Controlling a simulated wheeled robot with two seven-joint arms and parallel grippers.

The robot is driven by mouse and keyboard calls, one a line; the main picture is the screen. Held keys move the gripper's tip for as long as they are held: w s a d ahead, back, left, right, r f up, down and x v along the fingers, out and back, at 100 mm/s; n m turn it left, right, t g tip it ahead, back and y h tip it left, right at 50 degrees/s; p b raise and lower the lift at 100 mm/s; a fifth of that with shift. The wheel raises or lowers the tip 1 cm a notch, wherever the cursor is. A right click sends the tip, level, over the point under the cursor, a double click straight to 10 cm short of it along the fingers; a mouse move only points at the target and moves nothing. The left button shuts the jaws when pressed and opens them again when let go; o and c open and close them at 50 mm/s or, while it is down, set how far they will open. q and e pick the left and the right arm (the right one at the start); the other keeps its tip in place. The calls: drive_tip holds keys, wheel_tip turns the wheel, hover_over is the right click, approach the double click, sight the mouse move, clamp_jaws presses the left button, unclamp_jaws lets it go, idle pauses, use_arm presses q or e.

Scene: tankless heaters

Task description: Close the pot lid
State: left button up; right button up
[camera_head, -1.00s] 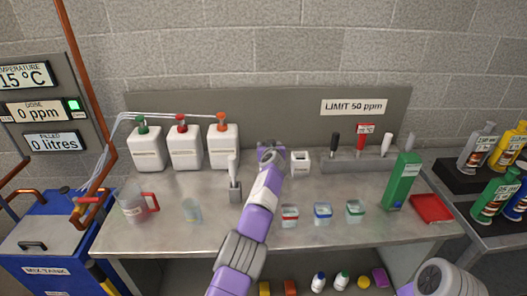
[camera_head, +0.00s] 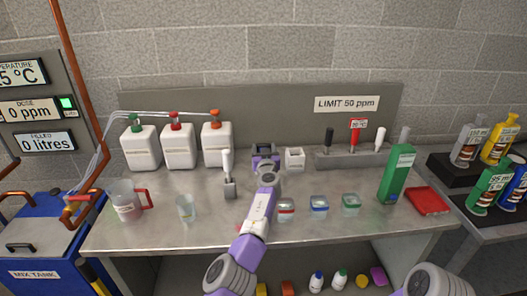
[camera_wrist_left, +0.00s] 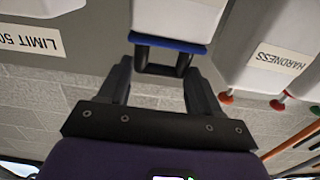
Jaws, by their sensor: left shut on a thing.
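Three small clear pots stand in a row at the table's front: one with red (camera_head: 286,208), one with blue (camera_head: 319,206) and one with green (camera_head: 351,203). The state of their lids is too small to tell. My left gripper (camera_head: 265,160) is behind them, left of a small white box (camera_head: 295,158). In the wrist view my left gripper (camera_wrist_left: 160,75) is shut at a dark bracket (camera_wrist_left: 160,70), beside a white body with a blue edge (camera_wrist_left: 175,20). What exactly it grips is partly hidden. My right gripper is out of view.
White canisters (camera_head: 178,147) stand at the back left, with a grey-based white lever (camera_head: 229,178) nearby. A jug (camera_head: 124,202) and a cup (camera_head: 186,209) stand front left. A green bottle (camera_head: 397,174) and red pad (camera_head: 427,201) are at the right.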

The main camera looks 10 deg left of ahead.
use_arm(q)
drive_tip(key=shift+a+f, duration=0.15)
drive_tip(key=o, duration=1.5)
drive_tip(key=shift+r, duration=0.2)
wheel_tip(320, 180, up, 10)
drive_tip(key=p, duration=0.9)
drive_tip(key=shift+f, duration=0.1)
